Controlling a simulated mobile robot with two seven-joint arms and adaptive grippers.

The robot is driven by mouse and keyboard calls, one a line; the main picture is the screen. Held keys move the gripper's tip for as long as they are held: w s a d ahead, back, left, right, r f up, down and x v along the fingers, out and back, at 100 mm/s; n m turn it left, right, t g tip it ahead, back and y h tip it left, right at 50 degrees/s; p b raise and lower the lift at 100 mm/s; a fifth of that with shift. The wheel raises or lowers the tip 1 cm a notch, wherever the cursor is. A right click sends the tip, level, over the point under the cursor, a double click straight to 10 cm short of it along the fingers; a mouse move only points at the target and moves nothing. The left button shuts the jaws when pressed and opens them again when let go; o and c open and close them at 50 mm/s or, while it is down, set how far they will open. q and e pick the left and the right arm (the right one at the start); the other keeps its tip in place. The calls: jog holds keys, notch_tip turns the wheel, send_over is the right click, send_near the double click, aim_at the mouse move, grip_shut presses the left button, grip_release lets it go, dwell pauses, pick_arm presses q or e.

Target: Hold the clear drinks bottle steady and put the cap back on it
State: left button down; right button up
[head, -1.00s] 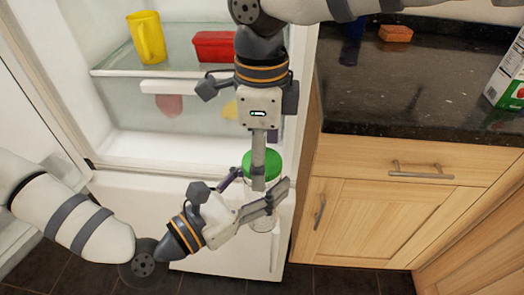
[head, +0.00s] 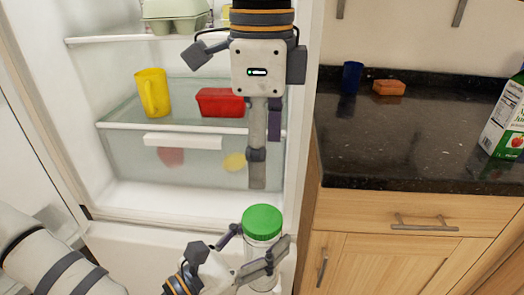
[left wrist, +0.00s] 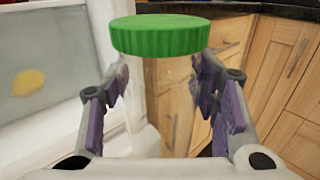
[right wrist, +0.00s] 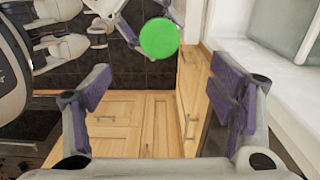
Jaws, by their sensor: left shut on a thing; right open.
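The clear drinks bottle (head: 262,255) stands upright in front of the open fridge, with the green cap (head: 262,220) sitting on its top. My left gripper (head: 258,262) is shut around the bottle's body below the cap. In the left wrist view the bottle (left wrist: 170,100) is between the purple-padded fingers and the cap (left wrist: 160,36) looks level. My right gripper (head: 258,170) is open and empty, above and behind the cap, pointing down. In the right wrist view the cap (right wrist: 159,38) lies beyond the open fingers. How far the cap is threaded I cannot tell.
The open fridge holds a yellow mug (head: 152,92), a red container (head: 221,102) and an egg carton (head: 175,12). On the dark granite counter (head: 400,140) are a blue cup (head: 352,76), an orange sponge (head: 389,87) and a juice carton (head: 506,120). Wooden cupboards (head: 380,265) stand right.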

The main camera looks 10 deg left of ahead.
jog(key=w+d+f+n+t+h, duration=0.45)
jog(key=d+f+n+t, duration=0.35)
jog(key=d+f, duration=0.4)
jog(key=s+d+f+n+g+y, duration=0.1)
jog(key=s+d+f+n, duration=0.15)
jog(key=f, duration=0.55)
jog(key=s+d+f+n+y, duration=0.1)
jog(key=s+d+f, duration=0.15)
jog(key=f, duration=0.45)
jog(key=s+d+f+n+g+y, duration=0.1)
jog(key=s+d+f+n+g, duration=0.15)
jog(key=s+f, duration=0.4)
jog(key=s+d+f+n+g+y, duration=0.1)
jog(key=s+d+f+g, duration=0.1)
jog(key=s+d+f, duration=0.35)
jog(key=s+d+f+n+g, duration=0.1)
jog(key=s+g, duration=0.1)
jog(key=s, duration=0.7)
jog(key=s+d+f+n+g, duration=0.1)
jog(key=s+g, duration=0.1)
jog(key=s, duration=0.6)
jog(key=shift+s+f+g, duration=0.25)
jog(key=shift+s+g, duration=0.1)
jog(key=shift+y, duration=0.25)
